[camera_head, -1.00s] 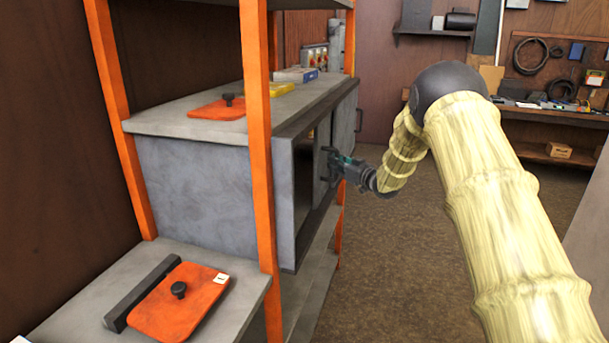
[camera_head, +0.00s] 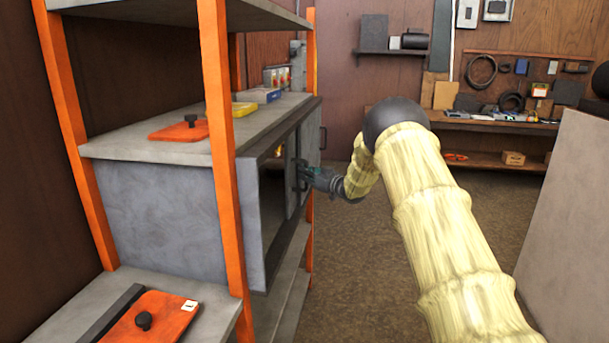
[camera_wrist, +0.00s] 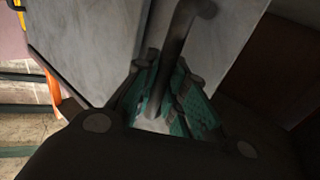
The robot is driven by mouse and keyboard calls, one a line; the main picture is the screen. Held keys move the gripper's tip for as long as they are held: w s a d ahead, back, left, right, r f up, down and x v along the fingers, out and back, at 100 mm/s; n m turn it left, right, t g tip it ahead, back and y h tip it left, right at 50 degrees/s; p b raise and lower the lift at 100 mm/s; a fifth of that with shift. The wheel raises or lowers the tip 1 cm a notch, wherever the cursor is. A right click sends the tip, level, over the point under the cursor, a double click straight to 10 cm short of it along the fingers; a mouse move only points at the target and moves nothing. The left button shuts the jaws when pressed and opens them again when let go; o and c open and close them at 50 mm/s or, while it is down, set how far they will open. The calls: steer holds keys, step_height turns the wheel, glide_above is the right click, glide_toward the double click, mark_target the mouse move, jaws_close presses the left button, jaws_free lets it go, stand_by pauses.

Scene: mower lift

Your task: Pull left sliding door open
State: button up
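The grey cabinet (camera_head: 165,205) stands in the orange-framed shelf at the left. Its left sliding door (camera_head: 291,178) is partly open, with a dark gap at the near end of the front and a small yellow-orange spot inside. My gripper (camera_head: 304,175) is at this door's handle. In the wrist view, the dark bar handle (camera_wrist: 175,48) runs between the green finger pads of my gripper (camera_wrist: 168,85), which look closed around it. The grey door panel (camera_wrist: 218,45) lies behind the handle. The contact itself is partly hidden by the fingers.
An orange post (camera_head: 222,130) stands in front of the cabinet's near corner. An orange lid (camera_head: 180,131) and a yellow box (camera_head: 243,109) lie on the cabinet top. A grey panel (camera_head: 570,220) is at the right. The floor (camera_head: 370,260) between is clear.

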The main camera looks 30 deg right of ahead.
steer(key=o, duration=0.4)
steer(key=shift+d, duration=0.15)
steer(key=shift+o, duration=0.2)
steer(key=v, duration=1.2)
